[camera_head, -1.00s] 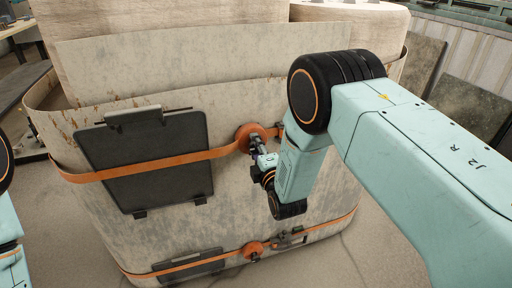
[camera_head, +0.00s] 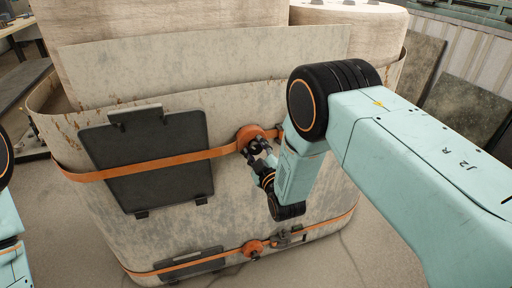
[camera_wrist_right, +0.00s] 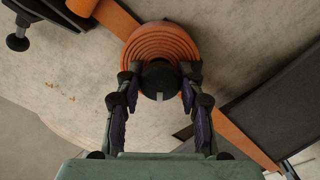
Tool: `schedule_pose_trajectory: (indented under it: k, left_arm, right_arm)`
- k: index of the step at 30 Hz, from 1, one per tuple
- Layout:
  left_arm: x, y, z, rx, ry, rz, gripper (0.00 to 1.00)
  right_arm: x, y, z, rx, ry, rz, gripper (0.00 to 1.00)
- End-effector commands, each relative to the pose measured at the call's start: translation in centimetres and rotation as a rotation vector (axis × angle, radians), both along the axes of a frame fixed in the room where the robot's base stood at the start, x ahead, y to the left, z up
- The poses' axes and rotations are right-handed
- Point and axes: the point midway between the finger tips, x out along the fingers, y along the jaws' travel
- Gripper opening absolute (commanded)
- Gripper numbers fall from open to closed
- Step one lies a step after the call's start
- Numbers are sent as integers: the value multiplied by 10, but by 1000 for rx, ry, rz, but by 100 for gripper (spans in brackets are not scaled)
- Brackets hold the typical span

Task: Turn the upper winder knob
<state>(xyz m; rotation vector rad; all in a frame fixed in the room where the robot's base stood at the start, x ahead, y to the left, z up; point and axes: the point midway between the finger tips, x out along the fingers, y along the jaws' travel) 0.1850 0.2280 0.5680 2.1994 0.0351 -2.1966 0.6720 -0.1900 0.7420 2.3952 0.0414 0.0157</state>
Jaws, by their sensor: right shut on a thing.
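The upper winder (camera_head: 250,136) is an orange disc on the upper orange strap, on the front of the large worn container. In the right wrist view the winder (camera_wrist_right: 160,46) shows as orange rings with a dark knob (camera_wrist_right: 159,77) at its centre. My right gripper (camera_head: 256,148) is at the winder, its fingers partly hidden by size and angle in the head view. In the right wrist view its two fingers (camera_wrist_right: 160,80) stand on either side of the dark knob and are shut on it. My left gripper is not in view; only part of my left arm shows.
A lower winder (camera_head: 253,247) sits on the lower orange strap. A dark panel (camera_head: 150,185) hangs under the upper strap at left, and another dark panel (camera_head: 190,264) is below. The container (camera_head: 100,240) stands on a grey floor.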

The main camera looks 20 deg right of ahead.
Motion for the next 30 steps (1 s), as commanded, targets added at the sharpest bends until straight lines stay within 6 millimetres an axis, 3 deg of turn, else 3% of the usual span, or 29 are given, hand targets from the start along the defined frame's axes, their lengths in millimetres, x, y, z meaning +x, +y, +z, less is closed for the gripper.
schedule_pose_trajectory:
  k: [30]
  left_arm:
    - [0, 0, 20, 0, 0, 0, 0]
  right_arm:
    - [3, -1, 5, 966, 22, 3, 6]
